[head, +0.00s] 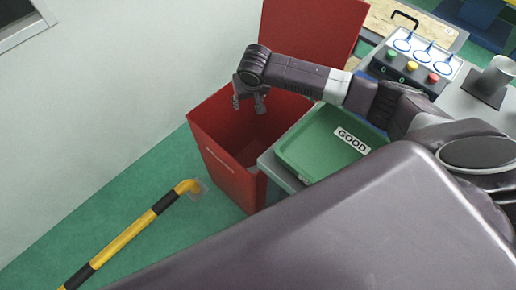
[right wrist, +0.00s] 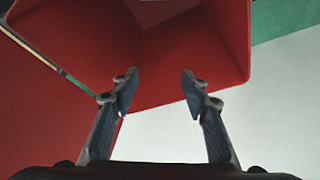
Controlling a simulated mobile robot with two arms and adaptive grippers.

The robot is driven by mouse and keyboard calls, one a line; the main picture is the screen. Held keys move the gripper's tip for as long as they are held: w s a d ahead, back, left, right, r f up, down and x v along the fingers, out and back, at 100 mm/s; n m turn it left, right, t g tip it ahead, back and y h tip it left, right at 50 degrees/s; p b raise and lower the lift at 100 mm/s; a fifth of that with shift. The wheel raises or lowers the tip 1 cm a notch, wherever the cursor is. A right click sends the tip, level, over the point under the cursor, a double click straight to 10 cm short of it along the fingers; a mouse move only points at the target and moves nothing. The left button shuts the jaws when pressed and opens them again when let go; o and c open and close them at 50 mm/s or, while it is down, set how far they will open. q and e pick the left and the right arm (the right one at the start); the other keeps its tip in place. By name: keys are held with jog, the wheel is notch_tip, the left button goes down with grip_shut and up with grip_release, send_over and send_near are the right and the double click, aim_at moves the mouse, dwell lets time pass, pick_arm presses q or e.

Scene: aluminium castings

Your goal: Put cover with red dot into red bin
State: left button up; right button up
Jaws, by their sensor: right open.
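The red bin (head: 222,165) stands on the green floor against the pale wall, with its red lid (head: 315,35) raised behind it. My right gripper (head: 249,105) is over the bin's open top, fingers pointing down, apart, with nothing between them. In the right wrist view the empty fingers (right wrist: 158,88) point at the bin's open mouth (right wrist: 200,60). A pale patch shows deep in the bin; I cannot tell if it is a part or the bottom. No cover with a red dot can be made out in either view. My left gripper is not in view.
A green tray (head: 310,150) marked GOOD sits right of the bin. A button box (head: 409,73) and a grey fixture (head: 490,83) are on the table at the right. A yellow and black rail (head: 125,236) stands at lower left.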

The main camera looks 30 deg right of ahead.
jog(key=v, duration=1)
jog(key=shift+r, duration=0.35)
